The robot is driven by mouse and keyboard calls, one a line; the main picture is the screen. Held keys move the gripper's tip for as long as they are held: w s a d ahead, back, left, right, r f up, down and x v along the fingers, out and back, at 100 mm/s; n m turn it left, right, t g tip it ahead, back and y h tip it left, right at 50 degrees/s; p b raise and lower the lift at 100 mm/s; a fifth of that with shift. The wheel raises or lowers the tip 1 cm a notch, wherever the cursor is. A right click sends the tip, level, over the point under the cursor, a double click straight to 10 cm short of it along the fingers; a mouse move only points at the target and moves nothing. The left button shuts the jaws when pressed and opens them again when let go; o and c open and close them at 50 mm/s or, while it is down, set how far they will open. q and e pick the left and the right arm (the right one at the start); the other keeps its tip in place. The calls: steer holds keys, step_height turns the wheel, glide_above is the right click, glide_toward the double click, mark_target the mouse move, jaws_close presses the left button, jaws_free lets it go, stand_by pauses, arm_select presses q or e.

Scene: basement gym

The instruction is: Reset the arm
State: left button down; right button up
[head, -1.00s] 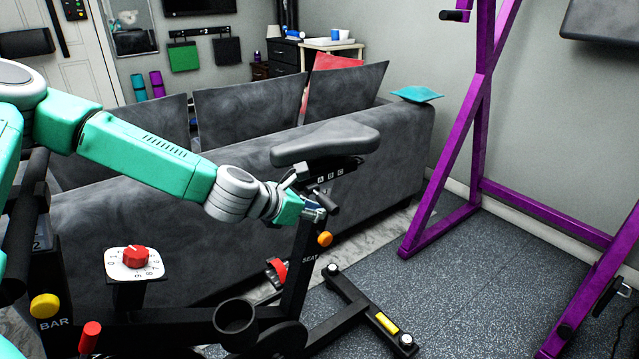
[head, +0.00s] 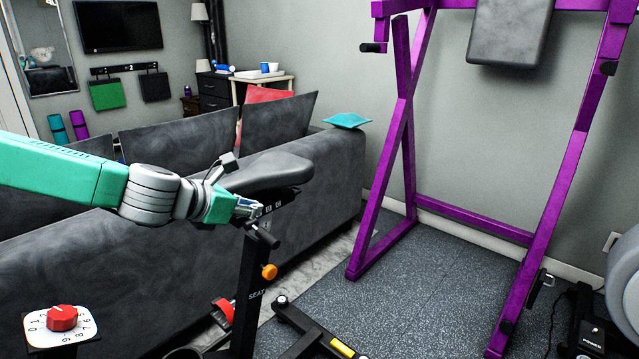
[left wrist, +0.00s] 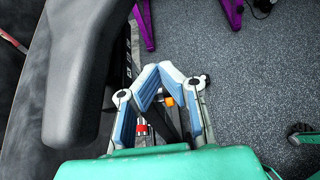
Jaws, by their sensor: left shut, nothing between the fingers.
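My left arm comes in from the left in the head view. My left gripper (head: 248,208) is shut and empty, close below the black seat (head: 265,172) of an exercise bike, near the top of its seat post (head: 250,285). In the left wrist view the two blue-and-white fingers (left wrist: 158,72) meet at their tips with nothing held. The seat (left wrist: 80,75) fills the left of that view, beside the gripper. Whether the gripper touches the seat or post I cannot tell. My right gripper is not in view.
A grey sofa (head: 320,190) stands behind the bike. A red dial (head: 62,318) on a white plate is at the lower left. A purple rack frame (head: 388,165) stands to the right. The speckled floor (head: 430,280) between bike and rack is open.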

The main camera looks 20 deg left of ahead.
arm_select(q)
steer(key=s+d+f+m+g+y+p, duration=0.1)
steer(key=s+d+f+m+g+p, duration=0.2)
steer(key=s+f+m, duration=0.5)
steer(key=s+d+f+m+g+y, duration=0.1)
steer(key=s+d+f+m+g, duration=0.35)
steer(key=f, duration=0.45)
steer(key=s+a+f+m+g+y+p, duration=0.1)
steer(key=s+f+m, duration=0.3)
steer(key=s+m, duration=0.5)
steer(key=s+a+f+m+g+y+p, duration=0.1)
steer(key=s+f+m, duration=0.3)
steer(key=s+m, duration=0.6)
steer(key=s+g+p, duration=0.1)
steer(key=s, duration=0.3)
steer(key=shift+a+f, duration=0.2)
steer(key=shift+f, duration=0.2)
steer(key=shift+w, duration=0.2)
